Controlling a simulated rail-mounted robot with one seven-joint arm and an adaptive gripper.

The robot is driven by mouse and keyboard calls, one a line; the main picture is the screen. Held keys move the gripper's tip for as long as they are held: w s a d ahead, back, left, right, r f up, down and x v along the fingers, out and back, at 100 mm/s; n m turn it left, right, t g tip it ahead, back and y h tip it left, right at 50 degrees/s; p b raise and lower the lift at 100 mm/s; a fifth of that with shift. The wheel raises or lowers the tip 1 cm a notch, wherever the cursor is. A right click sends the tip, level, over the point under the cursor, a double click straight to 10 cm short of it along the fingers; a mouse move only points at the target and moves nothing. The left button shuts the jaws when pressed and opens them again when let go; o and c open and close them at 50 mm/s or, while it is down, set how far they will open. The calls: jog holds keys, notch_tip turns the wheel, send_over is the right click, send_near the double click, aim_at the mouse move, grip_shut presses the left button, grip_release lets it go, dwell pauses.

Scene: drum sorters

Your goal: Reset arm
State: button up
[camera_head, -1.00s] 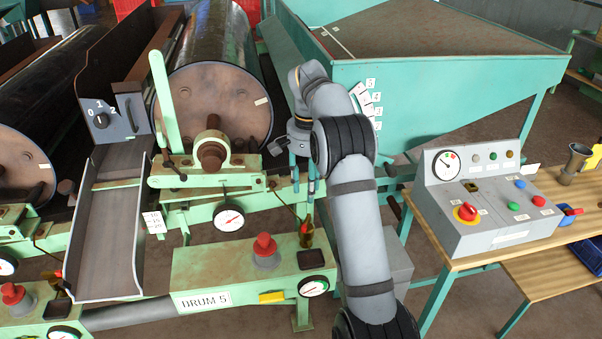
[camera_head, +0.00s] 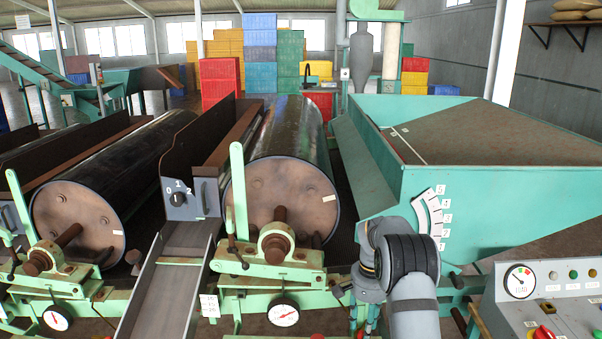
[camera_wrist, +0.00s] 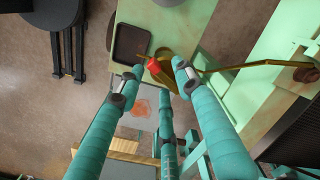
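My gripper (camera_head: 366,322) is at the lower edge of the head view, in front of the green hopper's lower corner, its fingertips cut off by the frame. In the wrist view its teal fingers (camera_wrist: 155,82) are spread with a gap between the tips. A brass-coloured piece (camera_wrist: 166,62) with a red part (camera_wrist: 153,66) shows beyond the tips, partly behind the right one. The fingers appear not to be closed on it. My arm is bent, rising from the bottom of the head view.
The drum (camera_head: 290,195) and a metal chute (camera_head: 170,290) stand left of my arm. The green hopper (camera_head: 490,205) is behind and right of it. A control box (camera_head: 555,305) is at the lower right. The wrist view shows a green panel with a dark square tray (camera_wrist: 134,44).

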dwell(0.4)
notch_tip(320, 180, up, 11)
notch_tip(320, 180, down, 11)
jog(key=shift+f, duration=0.2)
jog(key=shift+r+n+p, duration=0.25)
jog(key=shift+n+p, duration=0.2)
jog(key=shift+n, duration=0.05)
jog(key=shift+d+f+n+p, duration=0.15)
jog(key=shift+n+p, duration=0.3)
jog(key=shift+n, duration=0.85)
